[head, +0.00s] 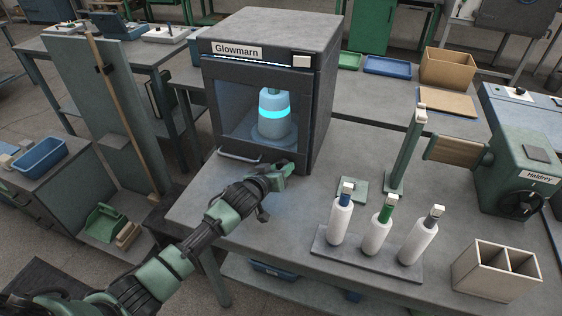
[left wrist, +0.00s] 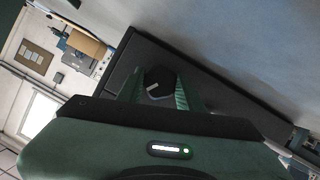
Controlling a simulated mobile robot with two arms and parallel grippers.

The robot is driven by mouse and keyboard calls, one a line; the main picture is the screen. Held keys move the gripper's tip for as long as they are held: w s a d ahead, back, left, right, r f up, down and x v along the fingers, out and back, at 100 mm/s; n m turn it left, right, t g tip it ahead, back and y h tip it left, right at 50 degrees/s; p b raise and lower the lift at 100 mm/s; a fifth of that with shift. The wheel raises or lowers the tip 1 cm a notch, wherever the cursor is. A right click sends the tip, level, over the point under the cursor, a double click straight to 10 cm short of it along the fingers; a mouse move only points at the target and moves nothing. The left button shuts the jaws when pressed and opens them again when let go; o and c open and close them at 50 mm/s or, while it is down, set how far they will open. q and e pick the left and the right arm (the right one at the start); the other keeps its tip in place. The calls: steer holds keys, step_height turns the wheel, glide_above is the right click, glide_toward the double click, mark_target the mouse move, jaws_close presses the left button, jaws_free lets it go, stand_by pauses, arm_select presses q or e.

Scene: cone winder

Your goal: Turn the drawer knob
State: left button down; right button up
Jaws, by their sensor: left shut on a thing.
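The dark cabinet labelled Glowmarn (head: 318,110) stands on the grey table, with a window in its front and a pale bottle with a glowing blue band (head: 273,115) inside. My left gripper (head: 281,171) is at the lower right of the cabinet's front. In the left wrist view, the drawer knob (left wrist: 155,83), dark and round with a pale mark, sits between the two green fingers of my left gripper (left wrist: 160,94). The fingers are shut on it. In the head view the gripper hides the knob. My right gripper is not in view.
A bar handle (head: 238,157) is low on the cabinet's front, left of my gripper. A rack (head: 330,248) with several white cones stands to the right, near a divided box (head: 497,272) and a green Haldrey machine (head: 520,175).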

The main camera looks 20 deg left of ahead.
arm_select(q)
steer(key=shift+r+m+y+p, duration=0.15)
steer(key=shift+m+y+p, duration=0.2)
steer(key=shift+m+y, duration=0.2)
steer(key=shift+d+m+y, duration=0.1)
steer(key=shift+m+y, duration=0.55)
steer(key=shift+m, duration=0.3)
steer(key=shift+f+m+y+b, duration=0.25)
steer(key=shift+m+y+b, duration=0.4)
steer(key=shift+m, duration=0.55)
steer(key=shift+m+y+b, duration=0.45)
steer(key=shift+m+y, duration=0.1)
steer(key=shift+m, duration=0.35)
steer(key=shift+r+y+b, duration=0.15)
steer(key=shift+y+b, duration=0.15)
steer(key=shift+b, duration=0.05)
steer(key=c, duration=0.9)
jaws_free()
